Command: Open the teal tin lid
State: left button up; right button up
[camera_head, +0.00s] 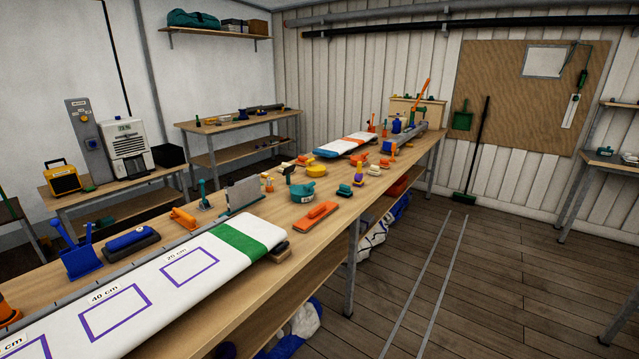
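A small round teal container with a pale label (303,192), which looks like the teal tin, stands on the long wooden workbench (340,208) near its middle. Whether the tin is open or shut is too small to tell. Neither of my grippers is in view.
An orange flat block (315,216) lies in front of the tin. A white sail with a green band (247,236) covers the near bench. A grey upright plate (243,193) stands left. Several small coloured tools crowd behind.

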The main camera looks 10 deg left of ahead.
aim_at(298, 190)
jog(key=i+l, duration=0.45)
jog(key=i, duration=0.2)
jog(key=i+l, duration=0.45)
jog(key=i, duration=0.15)
